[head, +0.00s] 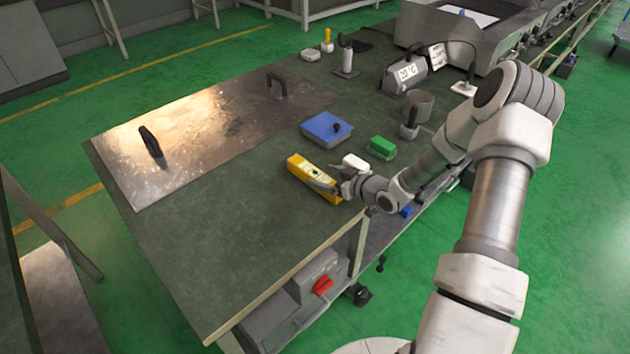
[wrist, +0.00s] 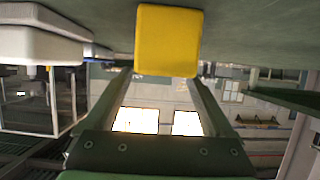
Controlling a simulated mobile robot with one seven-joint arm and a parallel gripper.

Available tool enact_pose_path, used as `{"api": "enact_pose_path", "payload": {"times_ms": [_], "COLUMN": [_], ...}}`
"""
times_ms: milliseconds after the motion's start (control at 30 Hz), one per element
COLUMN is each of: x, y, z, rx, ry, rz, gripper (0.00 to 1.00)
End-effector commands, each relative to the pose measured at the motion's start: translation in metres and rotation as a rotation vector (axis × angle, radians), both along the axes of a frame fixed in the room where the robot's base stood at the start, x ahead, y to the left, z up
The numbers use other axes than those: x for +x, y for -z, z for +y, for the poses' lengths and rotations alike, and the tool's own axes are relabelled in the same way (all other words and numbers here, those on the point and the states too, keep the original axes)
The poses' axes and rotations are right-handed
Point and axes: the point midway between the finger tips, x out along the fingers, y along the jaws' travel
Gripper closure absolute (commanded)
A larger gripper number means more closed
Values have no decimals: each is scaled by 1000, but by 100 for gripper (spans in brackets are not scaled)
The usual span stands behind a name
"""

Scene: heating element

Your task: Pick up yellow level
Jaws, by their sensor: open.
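The yellow level (head: 300,166) lies on the dark green worktop near its front edge in the head view. In the wrist view its yellow end (wrist: 167,40) fills the upper middle, against the worktop surface. My gripper (head: 327,182) is at the level's near right end. Its two fingers (wrist: 165,84) are open, and the yellow end appears between and just beyond their tips. I cannot tell whether a finger touches the level. In the head view my gripper hides part of the level's near end.
A metal plate (head: 205,125) with two black handles covers the far left of the worktop (head: 235,235). The front left of the worktop is clear.

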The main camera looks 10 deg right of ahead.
Motion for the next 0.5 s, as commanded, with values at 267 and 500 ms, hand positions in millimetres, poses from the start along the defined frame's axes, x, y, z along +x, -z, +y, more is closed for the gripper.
{"api": "enact_pose_path", "payload": {"times_ms": [267, 500], "x": [21, 21], "y": [11, 10], "z": [15, 15], "rx": [-1, 0], "ry": [0, 0], "rz": [-1, 0], "gripper": [12, 31]}}
